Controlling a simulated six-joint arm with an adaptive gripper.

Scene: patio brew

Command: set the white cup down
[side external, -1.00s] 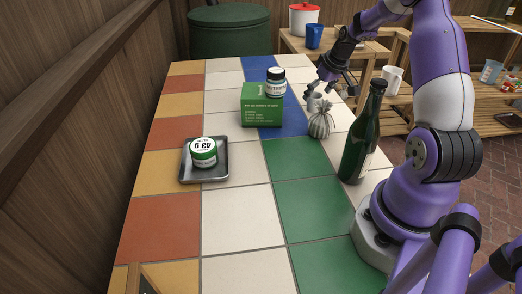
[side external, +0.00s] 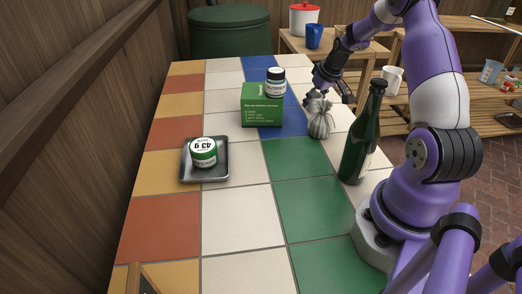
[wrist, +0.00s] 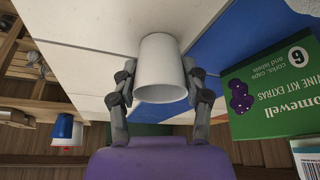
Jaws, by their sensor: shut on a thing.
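The white cup (wrist: 160,55) is between the two fingers of my gripper (wrist: 158,75) in the wrist view, with a finger against each side. My gripper is shut on it. White and blue tiles show around the cup; I cannot tell whether its base touches them. In the side view my gripper (side external: 311,99) is low over the far right part of the tiled table, just behind a grey tied sack (side external: 320,121). The cup is hidden there behind the sack and fingers.
A green box (side external: 262,112) with a jar (side external: 276,82) stands left of my gripper. A dark green bottle (side external: 362,135) stands nearer the camera. A metal tray (side external: 222,172) holds a green-and-white tub (side external: 203,152). White tiles (side external: 240,218) at the near middle are clear.

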